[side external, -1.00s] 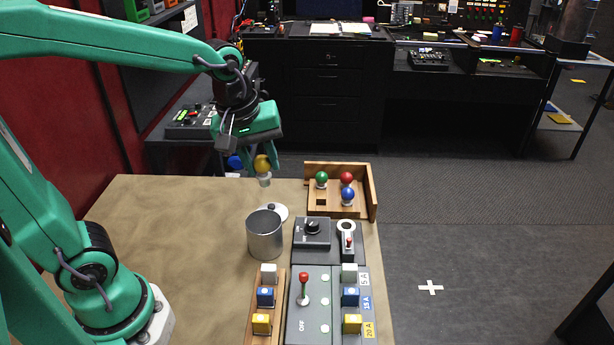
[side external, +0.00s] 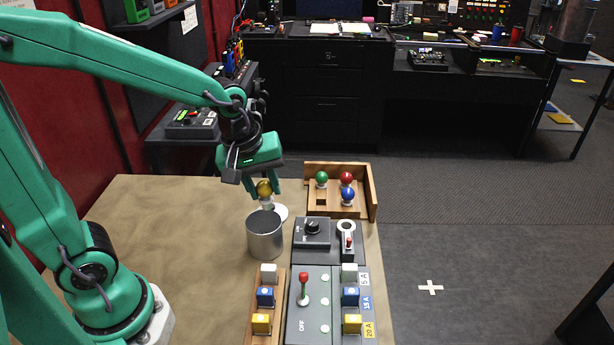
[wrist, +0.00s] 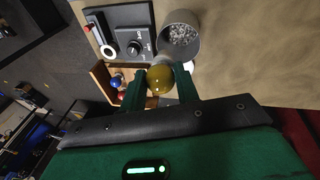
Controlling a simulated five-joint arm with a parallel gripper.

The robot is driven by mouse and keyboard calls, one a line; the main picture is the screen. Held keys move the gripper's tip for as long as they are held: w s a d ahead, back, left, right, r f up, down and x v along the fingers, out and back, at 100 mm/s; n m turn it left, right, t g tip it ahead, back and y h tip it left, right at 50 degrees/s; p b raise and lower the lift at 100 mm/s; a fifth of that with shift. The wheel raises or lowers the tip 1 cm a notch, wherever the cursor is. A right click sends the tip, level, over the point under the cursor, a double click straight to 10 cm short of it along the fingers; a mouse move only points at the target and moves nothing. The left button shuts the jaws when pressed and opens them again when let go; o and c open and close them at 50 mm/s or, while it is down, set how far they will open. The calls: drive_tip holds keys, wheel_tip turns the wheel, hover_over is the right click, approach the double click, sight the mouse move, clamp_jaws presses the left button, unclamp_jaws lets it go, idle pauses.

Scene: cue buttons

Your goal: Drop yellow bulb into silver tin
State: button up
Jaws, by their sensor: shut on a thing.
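My gripper (side external: 265,188) is shut on the yellow bulb (side external: 264,187) and holds it upright, glass up, just above and behind the silver tin in the side view. The wrist view shows the bulb (wrist: 160,79) between the two green fingers. The silver tin (side external: 265,238) stands open on the table; its wrist view (wrist: 180,36) shows a grainy grey inside. The bulb's lower end is close to the tin's far rim; I cannot tell whether it is over the opening.
A wooden tray (side external: 350,211) behind and right holds green (side external: 321,178), red (side external: 346,178) and blue (side external: 348,194) bulbs. A grey panel with a dial (side external: 313,228), a red-handled lever (side external: 303,288) and coloured blocks stands right of the tin. The table (side external: 170,240) is clear on the left.

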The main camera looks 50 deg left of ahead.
drive_tip(key=o, duration=1)
drive_tip(key=shift+o, duration=0.2)
drive_tip(key=shift+r, duration=0.15)
drive_tip(key=v, duration=0.7)
drive_tip(key=shift+r, duration=0.25)
drive_tip(key=shift+s, duration=0.15)
drive_tip(key=s+a+m+t, duration=0.2)
drive_tip(key=s+m, duration=0.6)
drive_tip(key=m, duration=0.2)
drive_tip(key=shift+r+m+t, duration=0.15)
drive_tip(key=shift+m+t, duration=0.15)
drive_tip(key=shift+m, duration=0.1)
